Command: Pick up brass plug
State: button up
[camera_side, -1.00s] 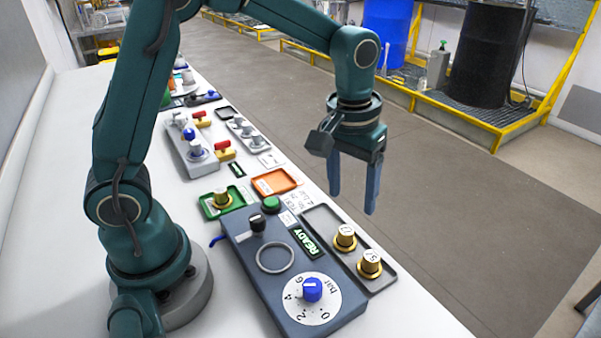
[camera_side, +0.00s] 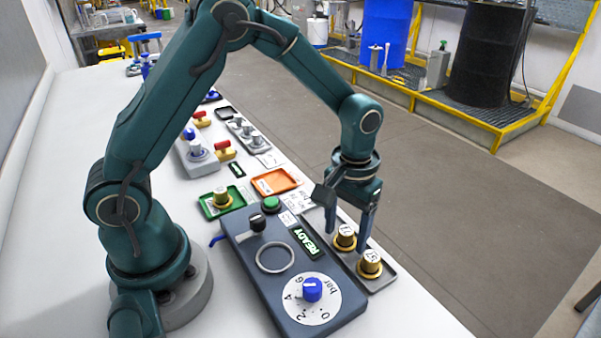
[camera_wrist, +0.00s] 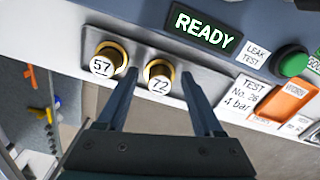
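Two brass plugs with white number caps stand upright in a grey tray (camera_side: 321,221). The plug marked 72 (camera_wrist: 159,77) is the farther one in the side view (camera_side: 344,237). The plug marked 57 (camera_wrist: 108,62) is nearer the side camera (camera_side: 370,264). My gripper (camera_side: 347,242) points down over the tray, with its fingers on either side of plug 72. The wrist view shows my gripper (camera_wrist: 159,74) open, with a visible gap on each side of plug 72. A third brass plug (camera_side: 221,198) stands in a green tray (camera_side: 207,212).
A dark blue test panel (camera_side: 335,327) has a READY display (camera_side: 307,242), a green button (camera_side: 271,203), a ring (camera_side: 275,258) and a blue-knobbed dial (camera_side: 312,289). An orange tray (camera_side: 275,181) lies behind.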

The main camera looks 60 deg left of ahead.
grip_shut()
jog(key=shift+r, duration=0.1)
